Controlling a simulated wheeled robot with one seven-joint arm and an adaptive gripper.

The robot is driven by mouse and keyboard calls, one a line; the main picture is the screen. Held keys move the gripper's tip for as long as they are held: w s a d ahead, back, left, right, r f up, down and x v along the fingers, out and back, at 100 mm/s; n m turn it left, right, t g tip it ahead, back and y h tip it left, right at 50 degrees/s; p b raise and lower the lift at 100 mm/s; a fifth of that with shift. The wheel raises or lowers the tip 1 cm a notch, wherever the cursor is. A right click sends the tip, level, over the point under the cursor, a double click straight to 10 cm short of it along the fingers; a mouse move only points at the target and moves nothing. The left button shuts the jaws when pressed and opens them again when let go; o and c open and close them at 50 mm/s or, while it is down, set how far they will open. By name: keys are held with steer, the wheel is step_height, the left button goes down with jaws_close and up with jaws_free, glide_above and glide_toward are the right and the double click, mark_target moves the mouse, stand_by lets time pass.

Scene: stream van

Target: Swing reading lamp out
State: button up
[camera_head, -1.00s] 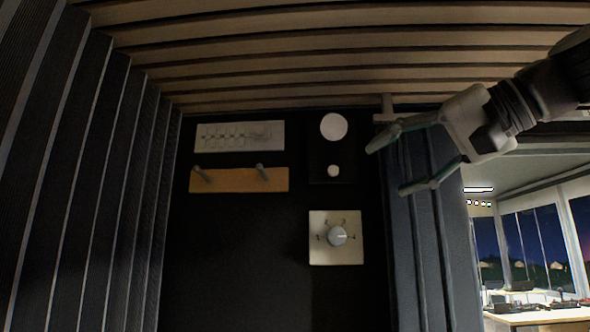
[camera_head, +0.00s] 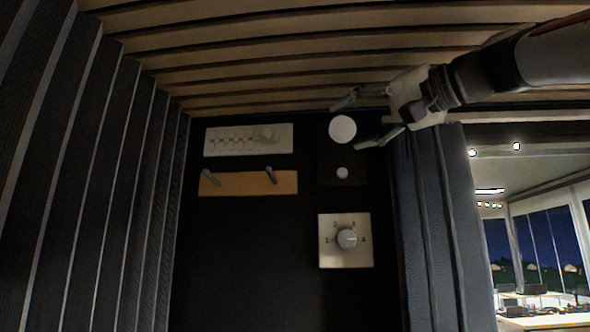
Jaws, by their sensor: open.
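What looks like the reading lamp is a round white disc (camera_head: 342,129) on a dark plate, with a small white knob (camera_head: 342,173) below it. It is on the dark back wall, right of centre. My gripper (camera_head: 347,126) comes in from the upper right with its fingers pointing left. It is open. In the picture, one fingertip is above the disc and the other is at its lower right. I cannot tell how far the fingers are from the wall or whether they touch the disc.
A white panel with small switches (camera_head: 248,140) and a wooden hook rail (camera_head: 249,183) are to the left. A numbered dial (camera_head: 346,239) is below. A dark curtain (camera_head: 449,230) hangs to the right, slats (camera_head: 280,60) run overhead, and a ribbed wall (camera_head: 95,180) is at left.

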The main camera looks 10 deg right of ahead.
mark_target(342, 141)
steer(key=shift+x, duration=1.85)
steer(key=shift+p, duration=0.3)
steer(key=c, duration=1.2)
